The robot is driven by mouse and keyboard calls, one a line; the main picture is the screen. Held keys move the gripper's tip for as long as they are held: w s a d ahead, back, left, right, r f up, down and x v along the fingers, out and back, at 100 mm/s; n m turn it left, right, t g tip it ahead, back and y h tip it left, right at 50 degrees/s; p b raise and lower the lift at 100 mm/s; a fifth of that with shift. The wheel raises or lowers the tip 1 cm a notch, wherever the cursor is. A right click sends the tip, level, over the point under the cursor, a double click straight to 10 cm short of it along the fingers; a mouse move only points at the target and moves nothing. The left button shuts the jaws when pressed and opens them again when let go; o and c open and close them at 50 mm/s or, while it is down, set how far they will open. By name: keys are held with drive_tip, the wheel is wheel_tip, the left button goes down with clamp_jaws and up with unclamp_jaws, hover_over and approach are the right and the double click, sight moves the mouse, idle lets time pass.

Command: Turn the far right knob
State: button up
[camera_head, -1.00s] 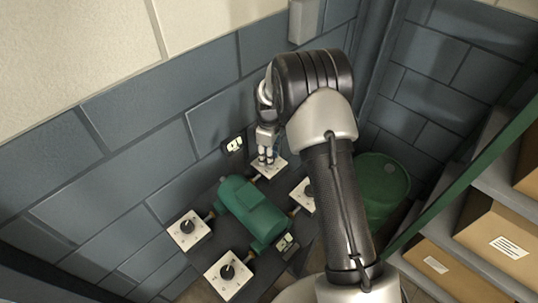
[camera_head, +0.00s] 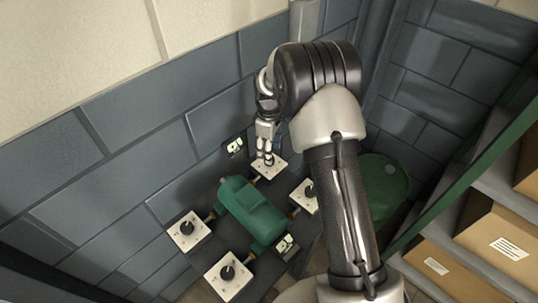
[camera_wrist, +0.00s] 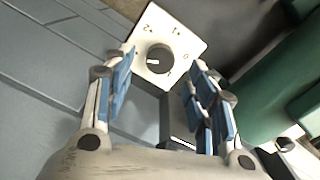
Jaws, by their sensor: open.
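The far right knob is a dark round dial on a white square plate (camera_head: 279,163), and my gripper partly covers it in the head view. In the wrist view the knob (camera_wrist: 158,61) shows clearly, with a pale pointer mark, on its white plate (camera_wrist: 185,33) with printed digits. My gripper (camera_head: 265,158) is just over this plate. Its blue-padded fingers (camera_wrist: 160,68) are spread, one on each side of the knob in the picture. I cannot tell whether they touch it or how much height remains between them.
A green motor-like housing (camera_head: 251,208) lies in the middle of the dark table. The block wall is close behind. A green barrel (camera_head: 384,186) and shelf boxes (camera_head: 500,238) are at right.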

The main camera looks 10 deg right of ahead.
wheel_tip(320, 180, up, 8)
idle(0.6)
drive_tip(key=s+r+m+t, duration=0.2)
drive_tip(key=s+r+m, duration=0.3)
drive_tip(key=s+r, duration=1.1)
drive_tip(key=s+m+t, duration=0.2)
drive_tip(key=s+m, duration=0.4)
drive_tip(key=s, duration=1.3)
drive_tip(key=shift+d+r+t+b, duration=0.3)
drive_tip(key=shift+d+b, duration=0.05)
drive_tip(key=shift+b, duration=0.05)
